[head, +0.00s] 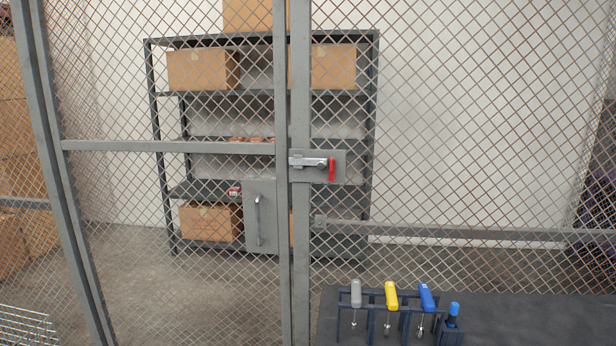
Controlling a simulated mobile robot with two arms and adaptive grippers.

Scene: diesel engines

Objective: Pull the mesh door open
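The mesh door (168,146) fills the left part of the head view, a grey frame with diamond wire mesh. Its right edge meets a grey post (300,90), and the door looks closed. A plate on the door carries a curved metal handle (258,220). Above it, a slide latch (308,162) with a red grip (332,169) sits across the join between the door and the post. The red grip hangs down. Neither of my grippers shows in this view.
Behind the mesh stands a metal shelf (260,40) with cardboard boxes (203,69). In front at the lower right, a dark bench top (540,320) bears a rack with several tools with coloured handles (391,295). A wire basket (25,325) is at the lower left.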

